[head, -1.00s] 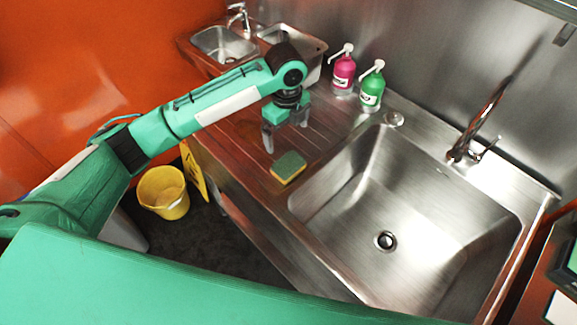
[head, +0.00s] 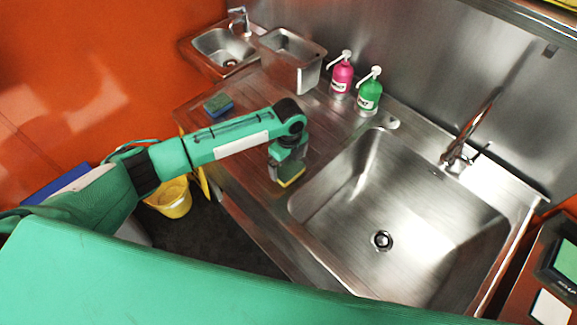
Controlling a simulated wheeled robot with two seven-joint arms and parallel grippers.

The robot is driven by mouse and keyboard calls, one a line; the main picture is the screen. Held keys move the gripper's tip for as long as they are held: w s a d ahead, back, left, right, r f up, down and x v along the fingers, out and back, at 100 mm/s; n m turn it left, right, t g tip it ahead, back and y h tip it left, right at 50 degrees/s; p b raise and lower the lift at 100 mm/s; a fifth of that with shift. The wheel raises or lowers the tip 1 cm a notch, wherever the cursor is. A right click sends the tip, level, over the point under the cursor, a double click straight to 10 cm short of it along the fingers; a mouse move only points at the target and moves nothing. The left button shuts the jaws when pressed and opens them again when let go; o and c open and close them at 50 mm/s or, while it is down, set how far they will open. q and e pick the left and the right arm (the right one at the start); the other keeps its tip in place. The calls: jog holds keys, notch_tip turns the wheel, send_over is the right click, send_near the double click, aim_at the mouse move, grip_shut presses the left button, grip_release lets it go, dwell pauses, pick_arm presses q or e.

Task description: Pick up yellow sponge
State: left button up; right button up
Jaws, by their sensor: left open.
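The yellow sponge (head: 291,178) with a green top lies on the steel drainboard, just left of the large sink basin. My left gripper (head: 287,170) points down right over it and covers most of its top. Its jaws are open, with the fingers at the sponge. I cannot tell whether they touch it. My right gripper is not in view.
A blue and green sponge (head: 218,104) lies farther back on the drainboard (head: 240,170). A pink bottle (head: 342,76) and a green bottle (head: 369,92) stand by the back wall. The large sink (head: 420,215) is empty. A yellow bucket (head: 172,200) stands on the floor.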

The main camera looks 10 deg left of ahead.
aim_at(289, 167)
pick_arm(q)
jog(key=shift+f, duration=0.85)
jog(key=c, duration=0.8)
notch_tip(289, 167, up, 20)
jog(key=b, duration=0.5)
jog(key=o, duration=0.4)
jog(key=c, duration=0.3)
